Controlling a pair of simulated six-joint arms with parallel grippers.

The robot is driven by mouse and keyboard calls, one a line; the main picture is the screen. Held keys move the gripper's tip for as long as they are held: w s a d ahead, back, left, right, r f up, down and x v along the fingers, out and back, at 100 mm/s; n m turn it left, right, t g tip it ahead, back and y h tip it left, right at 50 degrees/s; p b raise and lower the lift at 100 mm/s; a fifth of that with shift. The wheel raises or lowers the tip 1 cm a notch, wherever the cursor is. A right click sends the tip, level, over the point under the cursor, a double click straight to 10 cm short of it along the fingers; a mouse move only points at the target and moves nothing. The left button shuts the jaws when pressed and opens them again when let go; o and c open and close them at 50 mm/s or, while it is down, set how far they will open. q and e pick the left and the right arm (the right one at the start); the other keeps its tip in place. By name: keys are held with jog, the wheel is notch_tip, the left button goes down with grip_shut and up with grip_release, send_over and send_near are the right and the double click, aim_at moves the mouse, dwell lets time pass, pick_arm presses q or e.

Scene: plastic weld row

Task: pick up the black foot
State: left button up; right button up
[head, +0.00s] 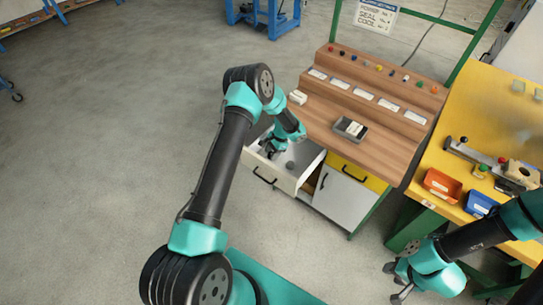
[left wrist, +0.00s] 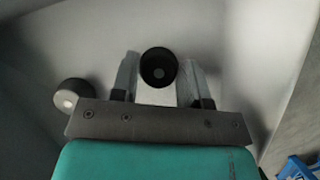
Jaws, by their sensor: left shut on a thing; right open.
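My left gripper (head: 272,150) reaches down into the open white drawer (head: 310,163) of the bench. A second round foot (left wrist: 72,95), greyer with a pale centre, lies apart on the drawer floor, left of the fingers. A small dark round piece (head: 290,165) shows in the drawer in the head view. My right gripper (head: 398,282) is open and empty at the lower right.
The wooden bench top (head: 320,118) above the drawer carries a grey tray (head: 350,128) and a row of white labels. The drawer walls stand close around my left gripper. A yellow table (head: 450,170) at right holds an orange bin (head: 443,185) and a blue bin (head: 480,204).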

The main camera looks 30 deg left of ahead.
pick_arm(q)
jog(key=shift+c, duration=1.2)
notch_tip(320, 180, up, 10)
jog(key=shift+d, duration=0.1)
jog(key=w+d+r+n, duration=0.1)
jog(key=d+n, duration=0.1)
jog(key=d, duration=0.3)
jog(key=w+d+r+n+h, duration=0.1)
jog(key=d+n, duration=0.1)
jog(key=d, duration=0.4)
jog(key=w+d+r+n+h, duration=0.1)
jog(key=w+d+r+n, duration=0.1)
jog(key=d, duration=0.3)
jog(key=shift+w+d+g, duration=0.1)
jog(key=shift+d+g, duration=0.2)
jog(key=shift+d, duration=0.05)
